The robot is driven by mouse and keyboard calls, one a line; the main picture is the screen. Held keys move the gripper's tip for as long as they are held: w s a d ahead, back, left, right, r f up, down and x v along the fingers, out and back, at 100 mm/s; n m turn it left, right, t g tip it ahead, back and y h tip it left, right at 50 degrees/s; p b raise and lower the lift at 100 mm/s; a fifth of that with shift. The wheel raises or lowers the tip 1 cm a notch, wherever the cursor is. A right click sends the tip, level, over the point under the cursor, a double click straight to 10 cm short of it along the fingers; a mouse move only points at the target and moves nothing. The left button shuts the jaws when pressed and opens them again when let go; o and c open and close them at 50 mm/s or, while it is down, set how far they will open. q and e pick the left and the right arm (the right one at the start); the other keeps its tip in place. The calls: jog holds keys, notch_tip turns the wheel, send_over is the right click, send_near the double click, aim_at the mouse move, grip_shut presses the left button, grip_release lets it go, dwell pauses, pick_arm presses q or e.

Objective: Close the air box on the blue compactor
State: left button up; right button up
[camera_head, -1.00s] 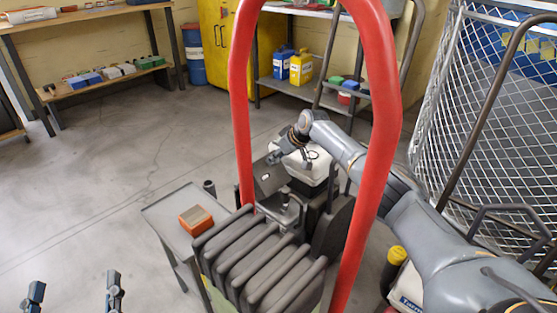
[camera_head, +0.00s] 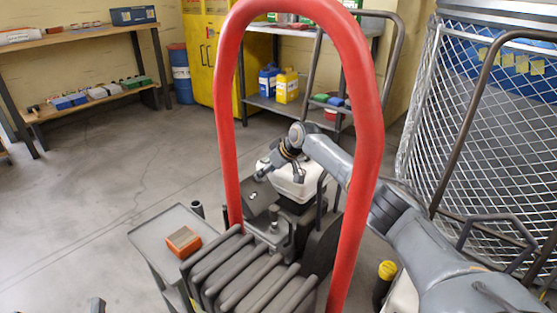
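A machine with a tall red hoop handle (camera_head: 229,120) and dark grey ribs (camera_head: 243,275) stands in front of me; I see no blue on it. Behind the ribs is a white housing (camera_head: 297,183) on a dark base. A dark flat plate (camera_head: 258,200), perhaps the air box lid, lies left of the housing. My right arm reaches across behind the handle. Its gripper (camera_head: 267,169) is over the housing's left side, above the plate; contact and finger opening are too small to tell. Only one fingertip of my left gripper (camera_head: 97,305) shows, at the bottom edge, away from the machine.
A grey side table (camera_head: 160,238) with an orange box (camera_head: 184,242) stands left of the machine. A wire cage (camera_head: 470,130) is close on the right, with a blue thing behind it. A yellow-capped post (camera_head: 387,270) stands beside my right arm. The left floor is clear.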

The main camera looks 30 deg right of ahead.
jog(key=v, duration=0.9)
jog(key=shift+r, duration=0.25)
jog(key=shift+c, duration=0.2)
